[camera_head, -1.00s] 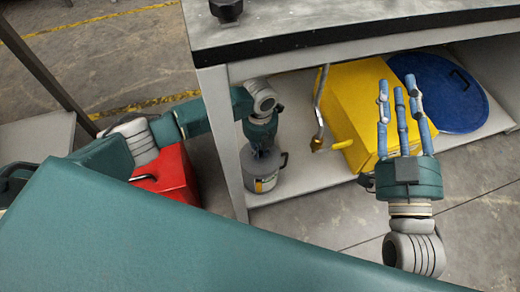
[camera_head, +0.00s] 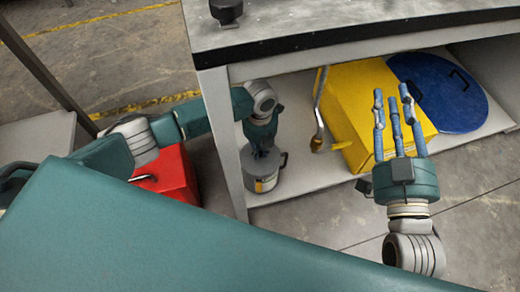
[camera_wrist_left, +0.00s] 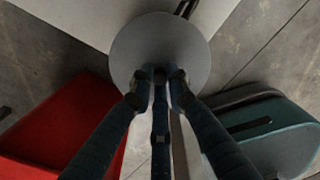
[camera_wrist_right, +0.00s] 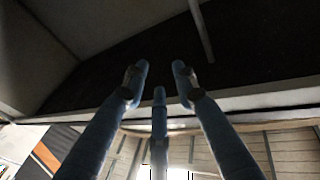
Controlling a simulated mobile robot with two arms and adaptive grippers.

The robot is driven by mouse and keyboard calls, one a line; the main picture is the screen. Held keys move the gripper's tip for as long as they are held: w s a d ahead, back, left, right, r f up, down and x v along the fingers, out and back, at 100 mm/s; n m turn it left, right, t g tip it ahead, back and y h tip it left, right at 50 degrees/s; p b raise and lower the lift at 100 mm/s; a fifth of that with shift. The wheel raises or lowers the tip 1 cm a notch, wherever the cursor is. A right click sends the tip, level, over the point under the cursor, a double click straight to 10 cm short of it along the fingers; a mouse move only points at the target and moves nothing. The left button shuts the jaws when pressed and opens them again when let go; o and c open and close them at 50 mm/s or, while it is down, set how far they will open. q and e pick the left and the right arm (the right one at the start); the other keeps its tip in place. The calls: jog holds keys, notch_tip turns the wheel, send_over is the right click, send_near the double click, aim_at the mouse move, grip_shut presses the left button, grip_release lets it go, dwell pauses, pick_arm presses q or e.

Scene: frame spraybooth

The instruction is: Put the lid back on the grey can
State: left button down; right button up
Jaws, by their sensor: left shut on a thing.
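The grey can (camera_head: 262,183), with a label and a dark side handle, stands upright at the left end of the lower shelf. My left gripper (camera_head: 262,150) is directly above it, pointing down. In the left wrist view its fingers (camera_wrist_left: 158,78) are shut at the middle of a round grey lid (camera_wrist_left: 160,35), on its small knob, which they mostly hide. The lid covers the can's top from above; I cannot tell whether it rests on the rim or sits slightly above it. My right gripper (camera_head: 395,105) is empty and open, fingers pointing up, in front of the shelf.
A yellow container (camera_head: 365,105) and a round blue lid-like thing (camera_head: 440,92) are further right on the shelf (camera_head: 310,180). A metal spout stands beside the yellow container. The bench top (camera_head: 330,22) overhangs, and its leg (camera_head: 225,140) is close to my left arm. A red box (camera_head: 172,178) is on the floor.

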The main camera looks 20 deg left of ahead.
jog(key=shift+f+g, duration=0.3)
jog(key=shift+f, duration=0.25)
dwell(0.4)
pick_arm(q)
jog(key=c, duration=1.6)
grip_release()
pick_arm(e)
jog(key=shift+d, duration=0.1)
pick_arm(q)
jog(key=shift+o, duration=0.6)
jog(key=o, duration=0.4)
jog(key=shift+c, duration=0.2)
pick_arm(e)
jog(key=shift+f, duration=0.15)
